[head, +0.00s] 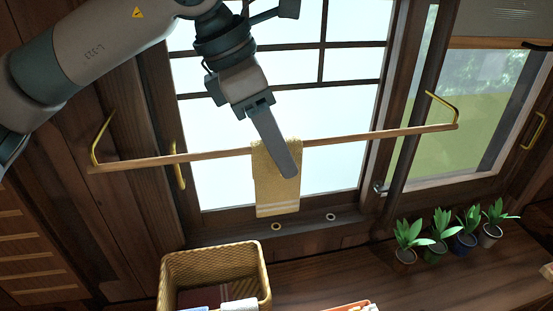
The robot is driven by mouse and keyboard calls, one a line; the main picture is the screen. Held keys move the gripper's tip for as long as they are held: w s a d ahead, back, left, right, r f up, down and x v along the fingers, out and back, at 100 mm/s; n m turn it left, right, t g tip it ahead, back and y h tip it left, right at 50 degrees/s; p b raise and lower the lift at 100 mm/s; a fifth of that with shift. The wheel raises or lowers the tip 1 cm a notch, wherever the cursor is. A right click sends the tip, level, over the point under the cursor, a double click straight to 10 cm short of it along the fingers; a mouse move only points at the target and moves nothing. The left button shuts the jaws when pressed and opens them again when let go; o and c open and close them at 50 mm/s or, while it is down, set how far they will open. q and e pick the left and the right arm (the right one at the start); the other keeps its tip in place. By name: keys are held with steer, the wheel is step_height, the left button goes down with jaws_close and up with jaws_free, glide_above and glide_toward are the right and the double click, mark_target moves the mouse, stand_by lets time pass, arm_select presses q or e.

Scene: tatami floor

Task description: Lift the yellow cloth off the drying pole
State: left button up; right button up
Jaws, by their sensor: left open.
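The yellow cloth (272,193) with pale stripes near its lower edge hangs folded over the wooden drying pole (350,136), near the pole's middle. The pole runs across in front of the window on brass brackets. My left gripper (290,172) comes down from the upper left and is open. Its finger lies in front of the cloth's upper right part in the picture; I cannot tell whether it touches the cloth. The other finger is hidden. My right gripper is not in view.
A woven basket (265,275) with folded items stands below, left of centre. Several potted plants (408,255) line the sill at the lower right. An orange-edged item (357,306) shows at the bottom edge. The pole is bare on both sides of the cloth.

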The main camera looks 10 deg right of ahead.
mark_target(276, 177)
arm_select(q)
steer(key=shift+p+x, duration=0.65)
steer(key=shift+x, duration=1.05)
steer(key=shift+w, duration=0.15)
steer(key=shift+c, duration=0.6)
steer(key=c, duration=1)
